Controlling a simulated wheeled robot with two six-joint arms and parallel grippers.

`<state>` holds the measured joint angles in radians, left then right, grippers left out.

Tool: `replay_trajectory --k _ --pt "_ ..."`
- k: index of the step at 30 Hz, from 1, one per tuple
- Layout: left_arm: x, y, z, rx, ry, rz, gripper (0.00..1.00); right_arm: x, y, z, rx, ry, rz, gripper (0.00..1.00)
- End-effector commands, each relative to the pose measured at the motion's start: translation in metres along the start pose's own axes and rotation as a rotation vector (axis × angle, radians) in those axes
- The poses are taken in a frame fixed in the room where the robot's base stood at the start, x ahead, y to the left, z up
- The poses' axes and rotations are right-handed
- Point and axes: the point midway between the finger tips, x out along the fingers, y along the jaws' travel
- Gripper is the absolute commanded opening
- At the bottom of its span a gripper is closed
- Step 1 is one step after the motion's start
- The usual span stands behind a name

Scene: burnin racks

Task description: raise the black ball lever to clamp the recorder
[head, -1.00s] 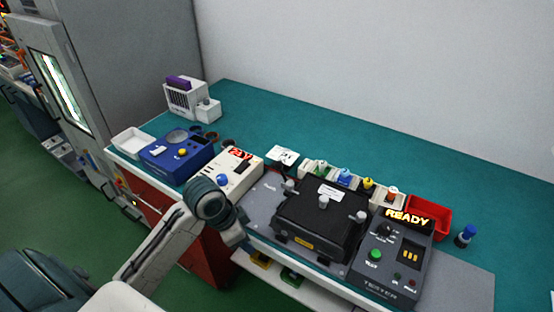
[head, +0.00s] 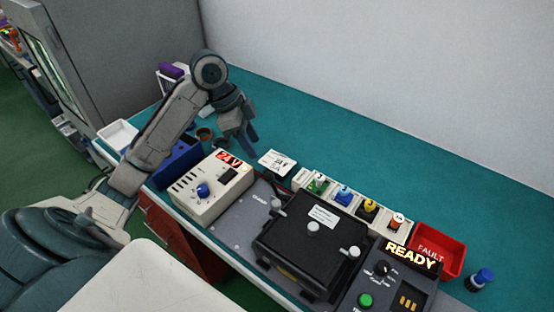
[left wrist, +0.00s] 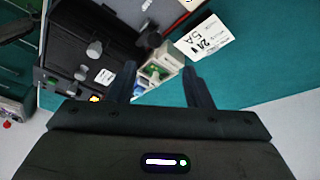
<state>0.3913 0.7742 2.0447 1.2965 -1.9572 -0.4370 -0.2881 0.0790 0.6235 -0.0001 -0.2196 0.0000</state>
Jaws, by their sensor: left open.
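The recorder (head: 305,250), a black box with a white label and grey knobs, lies on a grey base plate (head: 235,232). It also shows in the left wrist view (left wrist: 75,40). A small dark part, perhaps the ball lever (head: 268,178), is by the recorder's back left corner, near lettering on the plate. Its ball and angle are too small to tell. My left gripper (head: 248,143) is open and empty, pointing down above the bench, behind and left of the recorder. Its two fingers (left wrist: 161,85) are apart in the left wrist view. My right gripper is out of view.
A cream 24V supply (head: 212,190) stands left of the plate. A tester (head: 395,280) showing READY and a red FAULT bin (head: 437,250) are to the right. A row of coloured plugs (head: 345,197) and a white card (head: 277,163) lie behind. The back bench is mostly clear.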

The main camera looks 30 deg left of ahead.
Motion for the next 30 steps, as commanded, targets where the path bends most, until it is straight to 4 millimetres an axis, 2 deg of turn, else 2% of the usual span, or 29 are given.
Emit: replay_trajectory --k 5,13,18,23,30 --pt "0.018 0.001 -0.001 0.002 0.001 0.008 0.46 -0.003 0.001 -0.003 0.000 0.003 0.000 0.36" --pt "0.069 0.002 -0.001 0.000 0.003 0.007 0.46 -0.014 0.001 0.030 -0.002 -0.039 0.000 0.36" --pt "0.093 0.001 0.000 0.001 0.001 0.005 0.46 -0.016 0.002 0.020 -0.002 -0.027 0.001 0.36" --pt "0.104 0.001 0.000 0.002 0.000 0.002 0.46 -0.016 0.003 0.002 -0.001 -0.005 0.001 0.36" --pt "0.106 0.001 0.000 0.002 -0.001 0.001 0.46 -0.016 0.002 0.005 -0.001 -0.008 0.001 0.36"
